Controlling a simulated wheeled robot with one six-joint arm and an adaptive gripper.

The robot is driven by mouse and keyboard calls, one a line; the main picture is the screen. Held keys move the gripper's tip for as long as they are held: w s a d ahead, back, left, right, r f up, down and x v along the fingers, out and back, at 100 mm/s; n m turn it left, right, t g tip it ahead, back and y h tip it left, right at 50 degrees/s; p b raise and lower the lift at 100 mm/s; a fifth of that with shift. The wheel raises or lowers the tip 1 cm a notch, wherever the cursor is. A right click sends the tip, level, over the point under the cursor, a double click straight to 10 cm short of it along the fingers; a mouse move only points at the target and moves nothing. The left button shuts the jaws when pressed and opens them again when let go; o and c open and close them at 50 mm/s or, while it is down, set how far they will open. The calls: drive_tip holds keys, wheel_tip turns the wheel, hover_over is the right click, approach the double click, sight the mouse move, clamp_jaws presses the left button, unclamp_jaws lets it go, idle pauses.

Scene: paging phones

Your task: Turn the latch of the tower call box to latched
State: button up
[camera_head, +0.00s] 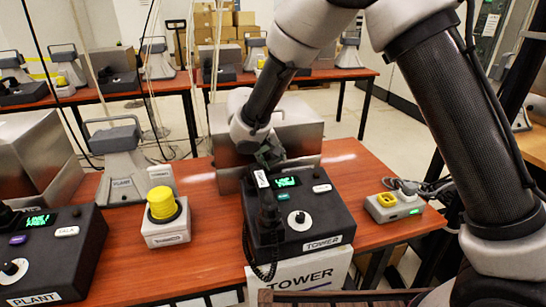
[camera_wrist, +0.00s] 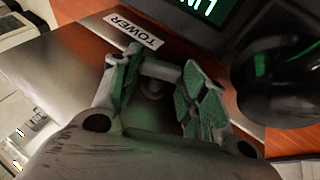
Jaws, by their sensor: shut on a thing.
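The tower call box appears as a steel box (camera_head: 297,128) behind the black tower phone in the head view. In the wrist view its steel face (camera_wrist: 75,75) carries a TOWER label (camera_wrist: 133,31). My gripper (camera_head: 268,155) is at the front of this box, just above the phone. In the wrist view my gripper (camera_wrist: 165,80) has its green-padded fingers on either side of a small pale latch (camera_wrist: 152,87) and is shut on it. The fingers and shadow hide much of the latch, so its angle is unclear. My arm hides part of the box in the head view.
The black tower phone (camera_head: 325,213) with its handset (camera_head: 268,218) stands close below my gripper. A yellow button on a grey base (camera_head: 165,234) is to the left, a grey unit with a yellow socket (camera_head: 393,207) to the right. The plant phone (camera_head: 75,262) is far left.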

sight(271, 162)
drive_tip(key=shift+a+h, duration=0.15)
drive_tip(key=shift+h, duration=0.35)
drive_tip(key=o, duration=1)
wheel_tip(271, 162, up, 10)
drive_tip(key=shift+f, duration=0.1)
